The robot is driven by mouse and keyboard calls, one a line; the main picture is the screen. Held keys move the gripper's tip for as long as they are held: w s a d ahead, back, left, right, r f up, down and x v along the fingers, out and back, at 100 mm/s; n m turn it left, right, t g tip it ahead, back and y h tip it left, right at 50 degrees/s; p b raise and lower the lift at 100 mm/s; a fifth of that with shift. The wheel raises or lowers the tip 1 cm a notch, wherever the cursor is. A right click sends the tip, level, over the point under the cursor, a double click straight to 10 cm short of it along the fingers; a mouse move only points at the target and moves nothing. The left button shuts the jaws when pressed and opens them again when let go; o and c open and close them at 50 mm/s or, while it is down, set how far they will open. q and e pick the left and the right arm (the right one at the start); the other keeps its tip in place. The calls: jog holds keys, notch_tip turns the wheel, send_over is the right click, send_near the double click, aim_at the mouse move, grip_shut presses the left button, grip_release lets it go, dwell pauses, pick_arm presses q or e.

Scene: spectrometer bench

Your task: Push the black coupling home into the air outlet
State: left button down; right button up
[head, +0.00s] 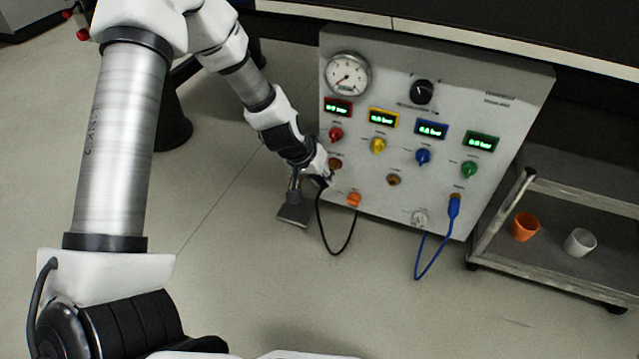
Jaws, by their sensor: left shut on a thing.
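The grey panel (462,112) stands upright ahead, with a row of outlets low on its face. My left gripper (322,172) is at the panel's left edge, shut on the black coupling, which is mostly hidden by the fingers. A black hose (320,222) hangs from there in a loop and rises towards the orange fitting (354,199). A brass outlet (335,163) under the red knob is right beside my fingertips. I cannot tell whether the coupling touches or sits in it. The outlet labels are too small to read. My right gripper is not in view.
A blue coupling (454,206) with a blue hose sits at the right-hand outlet. Another brass outlet (394,180) and a grey fitting (420,218) are bare. A trolley (560,263) at right holds an orange cup (525,227) and a white cup (580,242). Floor in front is clear.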

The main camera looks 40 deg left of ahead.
pick_arm(q)
jog(key=shift+w, duration=0.3)
dwell(0.4)
jog(key=shift+w+a, duration=0.25)
jog(key=shift+w, duration=0.6)
jog(key=shift+w, duration=0.1)
jog(key=c, duration=0.9)
grip_release()
